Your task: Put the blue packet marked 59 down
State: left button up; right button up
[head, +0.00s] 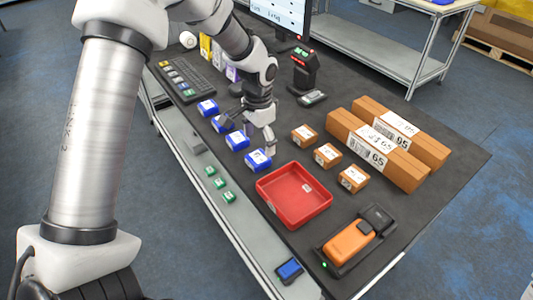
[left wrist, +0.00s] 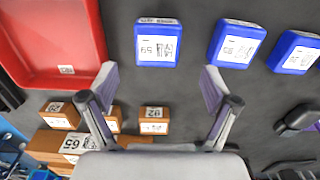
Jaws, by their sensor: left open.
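The blue packet marked 59 (left wrist: 157,47) lies on the dark table top in the left wrist view, label up, ahead of my fingertips. In the head view it appears to be the blue packet (head: 258,160) nearest the red tray (head: 269,206). My left gripper (left wrist: 159,78) is open, its two fingers wide apart and clear of the packet, with nothing between them. In the head view my left gripper (head: 259,137) is above the table beside the blue row. My right gripper is not in view.
Other blue packets (head: 207,107) continue the row. Small brown boxes (head: 327,155) and long brown boxes (head: 378,148) stand to the right. An orange device (head: 349,243) sits in a black holder near the front. Green pieces (head: 220,183) lie on the grey ledge. A keyboard (head: 188,79) is at the back left.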

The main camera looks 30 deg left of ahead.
aim_at(256, 158)
pick_arm(q)
jog(key=shift+s+f+p, duration=0.2)
jog(key=shift+s+f, duration=0.1)
jog(key=shift+s, duration=0.25)
jog(key=shift+s+f+p, duration=0.2)
jog(key=shift+s+f, duration=0.1)
jog(key=shift+s, duration=0.2)
jog(key=f, duration=0.2)
jog(key=w+f, duration=0.1)
jog(key=f, duration=0.1)
jog(key=shift+w+f, duration=0.1)
jog(key=shift+f, duration=0.05)
jog(key=shift+c, duration=0.3)
jog(key=shift+s+r, duration=0.25)
jog(key=shift+s, duration=0.05)
jog(key=c, duration=1.4)
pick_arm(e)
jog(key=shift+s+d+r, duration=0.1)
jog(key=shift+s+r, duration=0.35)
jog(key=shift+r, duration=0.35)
